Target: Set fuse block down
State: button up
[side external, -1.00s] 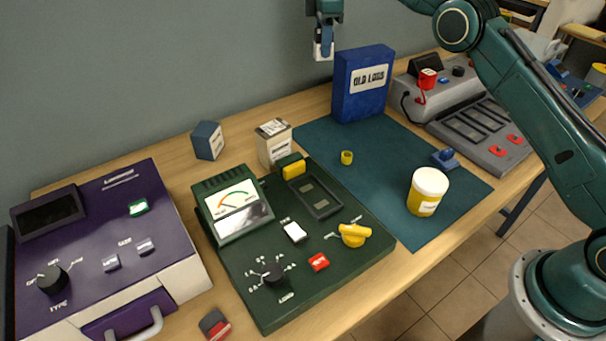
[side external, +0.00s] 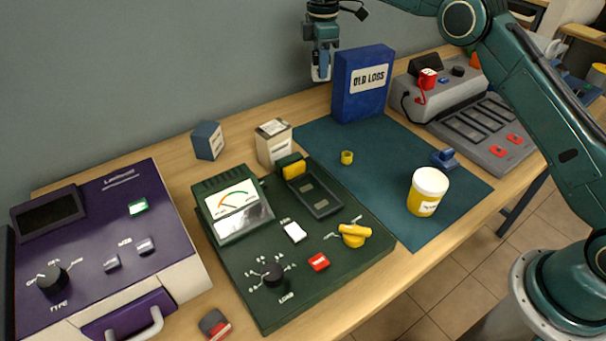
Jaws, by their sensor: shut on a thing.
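My gripper (side external: 321,66) is high at the top middle of the side external view, to the left of the blue "OLD LOGS" box. It is shut on a small whitish block (side external: 320,73), which I take to be the fuse block. The block hangs in the air, above the level of the table. The fingers cover part of the block, so its full shape is hidden.
The blue "OLD LOGS" box (side external: 362,84) stands close to my gripper. A white carton (side external: 273,143) and a dark blue box (side external: 208,141) stand behind the green tester (side external: 350,275).

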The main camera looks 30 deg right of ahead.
notch_tip(320, 180, down, 9)
jog(key=shift+f, duration=0.15)
jog(key=shift+f, duration=2.85)
jog(key=shift+f, duration=0.1)
jog(key=o, duration=1)
jog(key=shift+o, duration=0.2)
notch_tip(320, 180, up, 11)
jog(key=shift+r, duration=0.65)
